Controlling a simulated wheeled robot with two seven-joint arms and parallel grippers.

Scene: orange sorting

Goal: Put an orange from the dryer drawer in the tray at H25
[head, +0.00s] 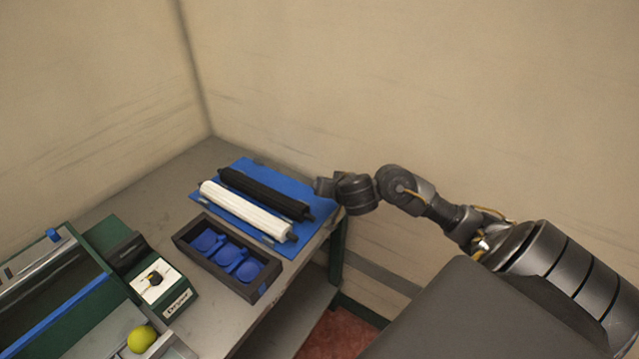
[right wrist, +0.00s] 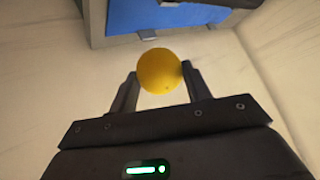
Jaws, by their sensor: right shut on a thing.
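My right gripper (right wrist: 160,88) is shut on an orange (right wrist: 159,71), which sits between its two fingertips in the right wrist view. In the head view my right gripper (head: 324,187) is by the right corner of the blue mat, near the table edge; the orange cannot be made out there. A dark tray (head: 216,274) with several blue cups stands on the table, and no fruit shows in them. A yellow-green round fruit (head: 141,339) lies by the machine labelled Dryer (head: 160,287), at the bottom left. I cannot read any H25 mark. My left gripper is not in view.
A blue mat (head: 246,178) bears a white roller (head: 247,211) and a black roller (head: 262,193) behind the tray. The grey table (head: 147,193) has bare room at its back left. Walls close the corner behind. A green-framed machine (head: 60,310) fills the lower left.

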